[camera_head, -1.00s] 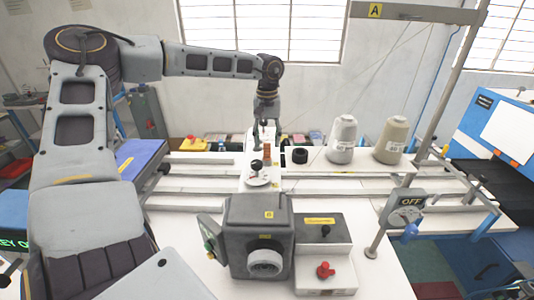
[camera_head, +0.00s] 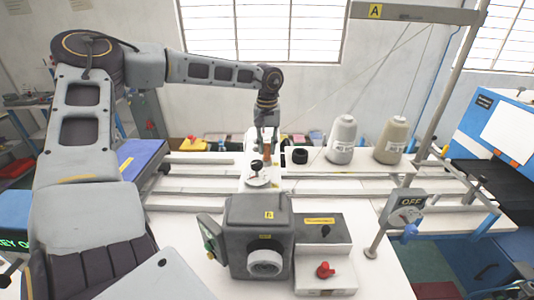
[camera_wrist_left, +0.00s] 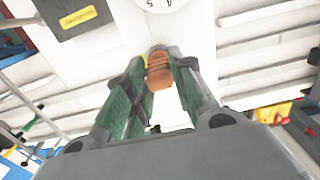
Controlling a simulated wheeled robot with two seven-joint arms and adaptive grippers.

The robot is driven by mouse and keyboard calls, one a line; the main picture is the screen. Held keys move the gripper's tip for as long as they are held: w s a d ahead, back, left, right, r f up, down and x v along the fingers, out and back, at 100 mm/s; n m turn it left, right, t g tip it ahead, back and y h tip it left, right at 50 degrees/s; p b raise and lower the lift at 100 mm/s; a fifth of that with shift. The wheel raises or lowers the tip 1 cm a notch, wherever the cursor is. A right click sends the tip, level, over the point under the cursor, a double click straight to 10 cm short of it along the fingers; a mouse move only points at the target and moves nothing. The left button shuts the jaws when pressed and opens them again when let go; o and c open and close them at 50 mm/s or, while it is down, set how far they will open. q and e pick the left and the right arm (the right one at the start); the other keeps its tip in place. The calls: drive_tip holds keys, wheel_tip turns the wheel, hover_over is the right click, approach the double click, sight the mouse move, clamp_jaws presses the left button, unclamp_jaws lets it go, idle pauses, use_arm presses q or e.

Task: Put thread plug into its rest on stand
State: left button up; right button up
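An orange-brown ribbed piece, which looks like the thread plug (camera_wrist_left: 159,72), stands on the white arm of the sewing machine; in the head view it shows small (camera_head: 267,153) below the left fingers. My left gripper (camera_head: 267,143) points down over it. In the left wrist view the green-padded fingers of my left gripper (camera_wrist_left: 158,62) lie on both sides of the piece, close to it; whether they press on it is unclear. The stand (camera_head: 432,115) is a tall grey post with a top bar marked A, at right. The plug's rest cannot be made out. My right gripper is not in view.
Two large thread cones, one grey (camera_head: 342,140) and one beige (camera_head: 391,140), stand right of the gripper. A black cylinder (camera_head: 300,156) sits between. The dark machine head (camera_head: 258,235) is in front, and an OFF switch box (camera_head: 404,210) is at right.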

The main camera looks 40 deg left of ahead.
use_arm(q)
clamp_jaws()
drive_tip(key=shift+r, duration=1.8)
idle(0.5)
drive_tip(key=shift+r, duration=1.9)
